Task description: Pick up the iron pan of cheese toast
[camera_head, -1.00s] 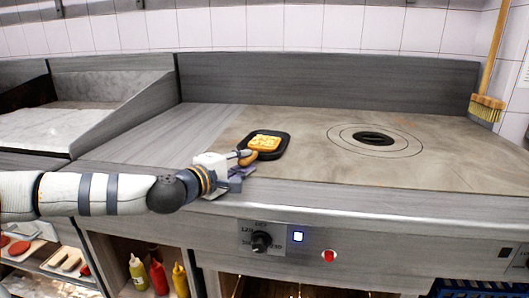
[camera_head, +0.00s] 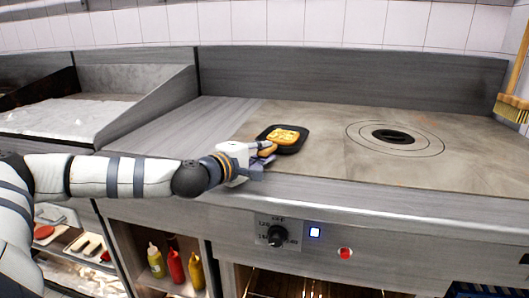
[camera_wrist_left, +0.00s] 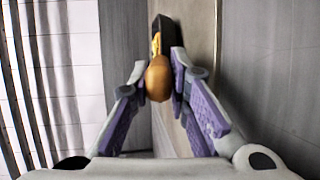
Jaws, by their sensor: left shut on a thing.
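The black square iron pan (camera_head: 304,132) with yellow cheese toast (camera_head: 283,137) in it is over the left part of the griddle, in the head view. Its brown handle points to the front left. My left gripper (camera_head: 264,152) is shut on that handle from the front left. In the left wrist view the handle (camera_wrist_left: 158,80) sits between the purple-padded fingers, and the dark pan (camera_wrist_left: 166,27) shows almost edge-on beyond it. I cannot tell whether the pan touches the griddle or is slightly above it. My right gripper is in neither view.
The flat griddle (camera_head: 330,170) has a round ringed plate (camera_head: 393,136) right of the pan, with clear room around. A raised back wall (camera_head: 350,80) bounds it. A knob (camera_head: 277,236) and red button (camera_head: 345,253) are on the front. A broom (camera_head: 512,107) is at far right.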

